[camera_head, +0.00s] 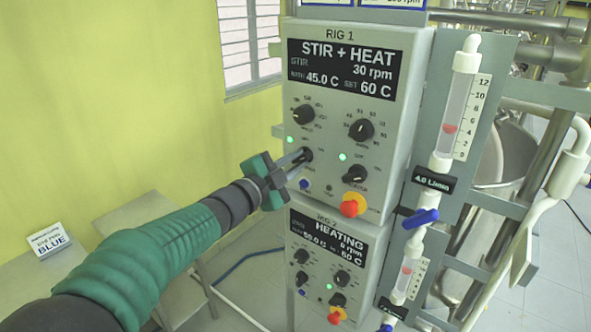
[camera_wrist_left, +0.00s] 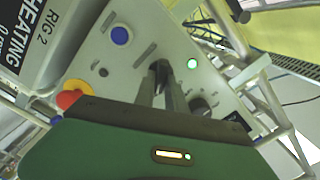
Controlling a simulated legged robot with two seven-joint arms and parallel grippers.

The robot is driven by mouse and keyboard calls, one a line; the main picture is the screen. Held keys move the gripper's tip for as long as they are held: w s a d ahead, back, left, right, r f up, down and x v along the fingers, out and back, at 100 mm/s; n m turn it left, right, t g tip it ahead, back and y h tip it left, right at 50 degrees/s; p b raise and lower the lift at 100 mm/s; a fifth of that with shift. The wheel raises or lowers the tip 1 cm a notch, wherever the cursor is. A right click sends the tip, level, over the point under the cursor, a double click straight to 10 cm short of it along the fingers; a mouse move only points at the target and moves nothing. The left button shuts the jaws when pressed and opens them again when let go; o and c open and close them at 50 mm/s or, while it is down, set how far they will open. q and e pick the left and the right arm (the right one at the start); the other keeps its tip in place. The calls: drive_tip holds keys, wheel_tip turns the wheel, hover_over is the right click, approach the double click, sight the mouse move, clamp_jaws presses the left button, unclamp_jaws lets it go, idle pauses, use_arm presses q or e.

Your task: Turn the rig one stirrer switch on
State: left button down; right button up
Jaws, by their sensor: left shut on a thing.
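The rig one box (camera_head: 395,110) has a display (camera_head: 340,70) reading STIR + HEAT, 30 rpm, 45.0 C and SET 60 C. A small dark switch (camera_head: 308,155) sits at the lower left of its panel, below a lit green lamp (camera_head: 289,140). My left gripper (camera_head: 302,157) reaches in from the left with its fingers shut on this switch. In the left wrist view my left fingers (camera_wrist_left: 160,72) meet at the panel and mostly hide the switch. Its label is too small to read. My right gripper is not in view.
Other black knobs (camera_head: 360,130) and a red-and-yellow stop button (camera_head: 350,205) are close on the panel. The rig two box (camera_head: 318,255) is below. A flow meter with a blue valve (camera_head: 421,218) stands right. A side table (camera_head: 145,215) is at left.

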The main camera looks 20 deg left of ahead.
use_arm(q)
drive_tip(key=shift+f, duration=0.15)
idle(0.4)
drive_tip(key=c, duration=1.4)
unclamp_jaws()
drive_tip(key=shift+s, duration=0.1)
drive_tip(key=shift+s+a, duration=0.15)
drive_tip(key=shift+s, duration=0.2)
drive_tip(key=b+v, duration=0.2)
drive_tip(key=v, duration=1.3)
drive_tip(key=shift+s+a, duration=0.15)
drive_tip(key=shift+s, duration=0.25)
